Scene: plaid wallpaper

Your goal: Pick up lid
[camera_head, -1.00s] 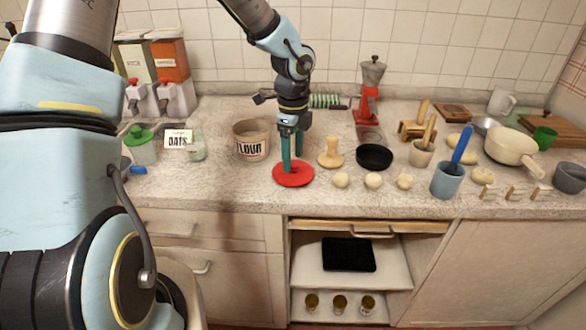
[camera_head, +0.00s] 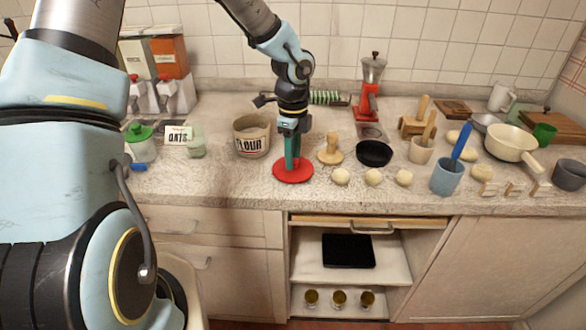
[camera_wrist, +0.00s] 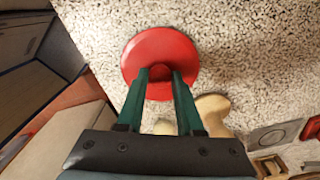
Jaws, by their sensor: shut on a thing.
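The lid (camera_head: 293,174) is a flat red disc lying on the speckled countertop near its front edge. In the wrist view the lid (camera_wrist: 160,47) lies flat beneath my fingertips, with a small red knob at its middle between them. My gripper (camera_head: 291,164) points straight down over the lid, its green fingers close together. It also shows in the wrist view (camera_wrist: 159,78), with the fingers on either side of the knob, shut on it. The knob is partly hidden by the fingers.
A flour canister (camera_head: 251,138) without a cover stands left of the lid. A wooden press (camera_head: 329,150) is close on the right, with a dough ball (camera_head: 340,177) in front of it. A black round dish (camera_head: 374,153) is farther right. The counter's front edge is near.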

